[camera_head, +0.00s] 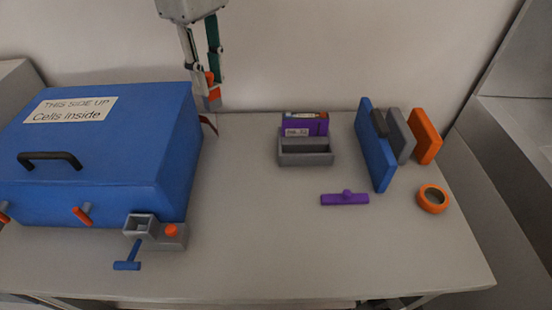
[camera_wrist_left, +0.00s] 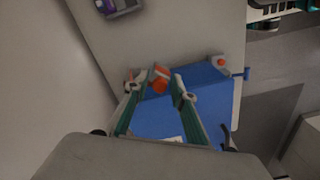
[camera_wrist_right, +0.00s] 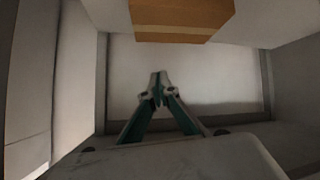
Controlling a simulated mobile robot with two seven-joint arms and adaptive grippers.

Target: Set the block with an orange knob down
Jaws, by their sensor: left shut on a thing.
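My left gripper (camera_head: 211,88) hangs at the back of the table, just right of the blue box (camera_head: 120,150). It is shut on a small block with an orange knob (camera_wrist_left: 158,86); the fingers partly hide it, so its full shape cannot be told. A grey piece with an orange knob (camera_head: 172,235) stands at the front right corner of the box, beside a grey square cup (camera_head: 139,224). It also shows in the left wrist view (camera_wrist_left: 220,62). My right gripper (camera_wrist_right: 158,77) shows only in its wrist view, with its fingertips together and empty.
A blue T-shaped piece (camera_head: 127,265) lies in front. The table's middle is clear.

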